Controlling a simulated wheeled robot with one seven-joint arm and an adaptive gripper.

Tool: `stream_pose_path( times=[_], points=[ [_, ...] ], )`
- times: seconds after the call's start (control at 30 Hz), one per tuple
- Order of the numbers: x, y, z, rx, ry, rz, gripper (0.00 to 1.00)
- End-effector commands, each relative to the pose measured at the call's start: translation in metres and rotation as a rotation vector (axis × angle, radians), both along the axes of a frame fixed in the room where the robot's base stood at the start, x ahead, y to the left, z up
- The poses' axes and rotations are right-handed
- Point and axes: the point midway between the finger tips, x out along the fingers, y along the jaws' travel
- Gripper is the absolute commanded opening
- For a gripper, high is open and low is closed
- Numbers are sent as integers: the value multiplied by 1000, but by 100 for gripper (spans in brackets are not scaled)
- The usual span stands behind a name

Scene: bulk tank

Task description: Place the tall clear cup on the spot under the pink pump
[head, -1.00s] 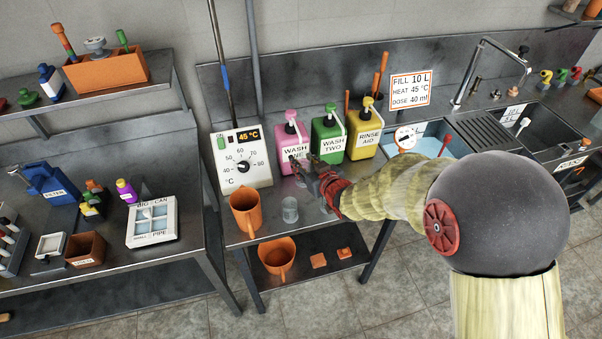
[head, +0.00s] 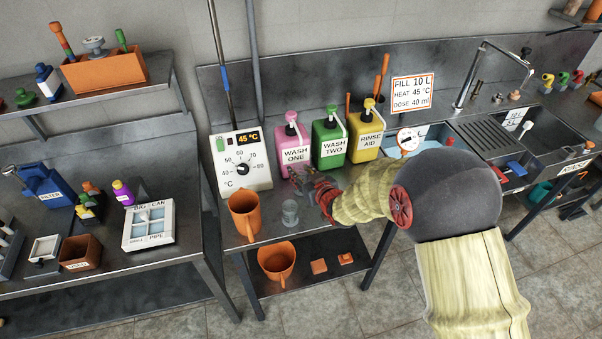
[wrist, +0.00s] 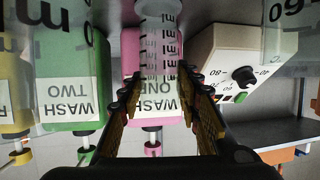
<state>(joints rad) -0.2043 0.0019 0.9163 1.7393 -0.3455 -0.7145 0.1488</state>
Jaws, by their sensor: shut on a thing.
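My gripper (wrist: 158,95) is shut on the tall clear cup (wrist: 158,45), which has dark scale marks and stands between the two fingers in the wrist view. That view is upside down. The pink WASH ONE dispenser (wrist: 145,70) is right behind the cup; its pump (wrist: 152,145) shows lower in the picture. In the head view my gripper (head: 303,182) is low in front of the pink dispenser (head: 292,152), whose pump (head: 291,122) is on top. The held cup is hard to make out there, and I cannot tell whether its base touches the bench.
A shorter clear cup (head: 290,213) and an orange jug (head: 245,213) stand near the bench's front edge. The green WASH TWO (head: 328,145) and yellow RINSE AID (head: 367,138) dispensers stand right of the pink one. A white dial box (head: 240,162) is on its left.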

Motion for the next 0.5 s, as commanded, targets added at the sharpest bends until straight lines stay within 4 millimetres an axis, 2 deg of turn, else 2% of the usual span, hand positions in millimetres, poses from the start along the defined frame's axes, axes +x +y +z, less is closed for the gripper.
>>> stream_pose_path(
  times=[0.07,0.1,0.4,0.5],
  points=[
    [0,0,-4,0,0,0,14],
    [0,0,-4,0,1,0,34],
    [0,0,-3,0,1,0,51],
    [0,0,-3,0,0,0,52]
  ],
)
